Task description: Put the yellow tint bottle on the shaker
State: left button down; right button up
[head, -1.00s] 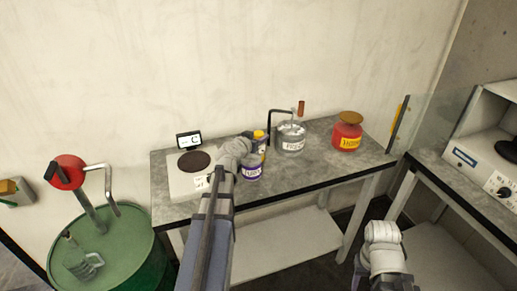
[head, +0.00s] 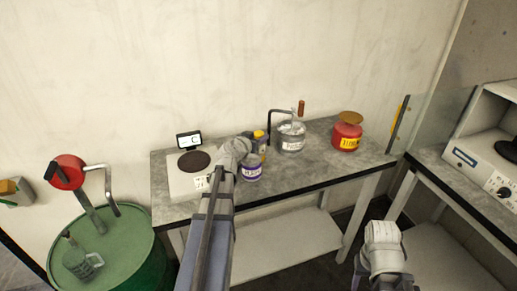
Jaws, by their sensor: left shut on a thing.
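The yellow tint bottle (head: 260,146), with a yellow cap, stands out just right of my left gripper (head: 248,146) on the left bench. My left gripper is shut on it; the fingers are small and partly hidden by the wrist. The bottle's lower part is hidden behind a purple-labelled can (head: 251,173), so I cannot tell whether it touches the bench. A pale machine with a dark round plate and a dial, which looks like the shaker (head: 482,163), stands on the right bench. My right arm is at the lower right, its fingers not visible.
A scale with a dark round plate (head: 194,162) and a small display (head: 189,140) is left of my gripper. A clear upright panel (head: 428,125) rises between the benches. A green drum (head: 120,250) is at left.

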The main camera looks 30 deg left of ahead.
pick_arm(q)
notch_tip(320, 180, up, 10)
jog(key=p, duration=1)
jog(key=shift+s+f, duration=0.1)
